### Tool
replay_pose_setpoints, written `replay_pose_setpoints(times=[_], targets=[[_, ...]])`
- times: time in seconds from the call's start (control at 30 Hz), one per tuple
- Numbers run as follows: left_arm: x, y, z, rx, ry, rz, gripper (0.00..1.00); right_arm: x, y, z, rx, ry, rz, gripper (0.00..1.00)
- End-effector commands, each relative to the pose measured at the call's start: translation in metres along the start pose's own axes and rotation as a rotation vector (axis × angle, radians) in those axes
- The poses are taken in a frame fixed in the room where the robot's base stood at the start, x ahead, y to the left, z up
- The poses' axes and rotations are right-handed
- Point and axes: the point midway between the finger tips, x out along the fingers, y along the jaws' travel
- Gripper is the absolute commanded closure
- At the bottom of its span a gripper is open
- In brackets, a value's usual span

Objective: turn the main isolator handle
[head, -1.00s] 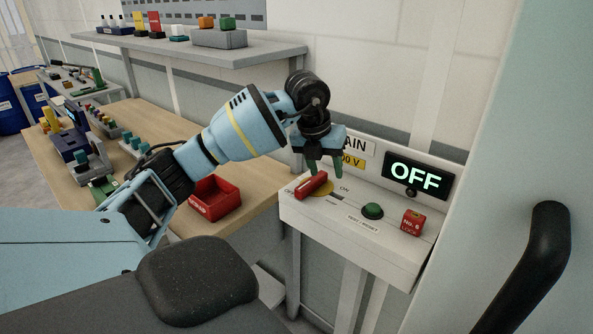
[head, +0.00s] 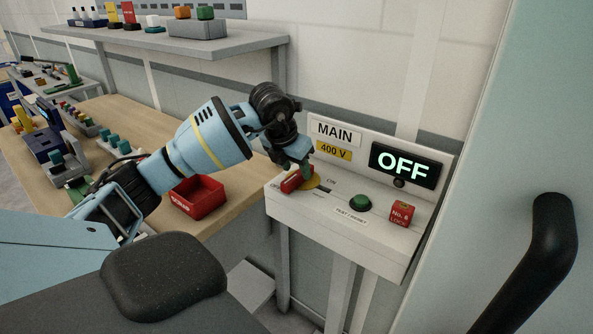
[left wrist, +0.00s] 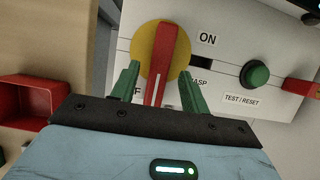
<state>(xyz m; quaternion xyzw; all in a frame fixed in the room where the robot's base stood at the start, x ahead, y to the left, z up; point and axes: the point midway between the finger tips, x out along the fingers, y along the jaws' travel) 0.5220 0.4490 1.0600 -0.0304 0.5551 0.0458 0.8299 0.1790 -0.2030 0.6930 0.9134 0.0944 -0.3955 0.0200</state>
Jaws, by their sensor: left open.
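The main isolator handle (head: 296,180) is a red bar on a yellow disc (head: 313,182), on the white panel below the MAIN 400 V signs. The display (head: 404,165) reads OFF. In the left wrist view the handle (left wrist: 161,65) stands between the two green fingertips of my left gripper (left wrist: 163,85), with a gap on each side. The gripper is open. In the head view my left gripper (head: 303,170) is down at the handle and partly covers it. The handle points toward the OFF end, away from the ON label (left wrist: 207,39). My right gripper is not in view.
A green TEST/RESET button (head: 360,203) and a red No. 6 lock (head: 402,213) sit right of the handle. A red scrap bin (head: 198,197) stands on the wooden bench to the left. A black bar handle (head: 535,260) is at the right.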

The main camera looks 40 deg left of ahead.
Motion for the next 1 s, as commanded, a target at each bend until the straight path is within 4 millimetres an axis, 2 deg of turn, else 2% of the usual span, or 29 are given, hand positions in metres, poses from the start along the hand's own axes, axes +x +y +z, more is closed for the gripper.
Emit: replay_pose_setpoints(times=[0.2,0.5,0.83,1.0], targets=[[0.017,0.0,0.0,0.0,-0.001,0.0,0.55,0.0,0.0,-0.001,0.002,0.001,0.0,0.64],[0.019,0.0,0.0,0.0,-0.001,0.0,0.55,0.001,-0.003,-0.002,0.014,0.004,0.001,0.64],[0.019,0.0,0.0,-0.001,-0.002,0.0,0.98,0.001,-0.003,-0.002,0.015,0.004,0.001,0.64],[0.019,0.0,0.0,-0.001,-0.002,0.0,1.0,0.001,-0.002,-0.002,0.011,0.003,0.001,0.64]])
